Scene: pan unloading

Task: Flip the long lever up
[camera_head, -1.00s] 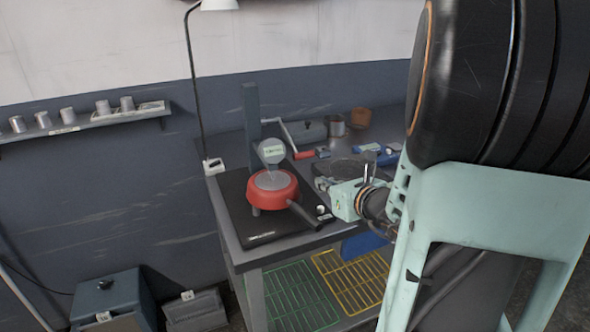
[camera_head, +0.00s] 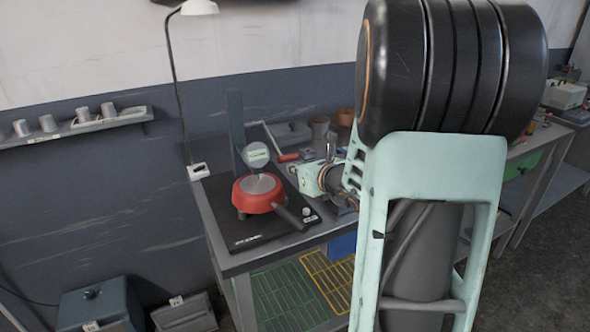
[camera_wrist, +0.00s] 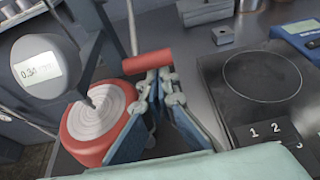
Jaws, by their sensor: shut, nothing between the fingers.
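The long lever is a thin grey bar (camera_head: 272,137) with a red grip (camera_head: 289,157) at its low end, beside an upright post. In the wrist view the red grip (camera_wrist: 147,62) lies crosswise just beyond my fingertips, with the bar (camera_wrist: 132,28) rising from it. My gripper (camera_wrist: 160,78) is shut and empty, its blue-grey fingers pointing at the grip. A small gap or light touch cannot be told apart. In the head view my pale green wrist (camera_head: 313,178) is to the right of the pan and below the grip; the fingertips are unclear.
A red pan (camera_head: 256,202) with a dark handle sits on a black base, under a round gauge (camera_head: 257,155). A dark hotplate (camera_wrist: 262,75) is at right in the wrist view. A lamp (camera_head: 199,8) stands behind. Blue items and cans crowd the bench's back.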

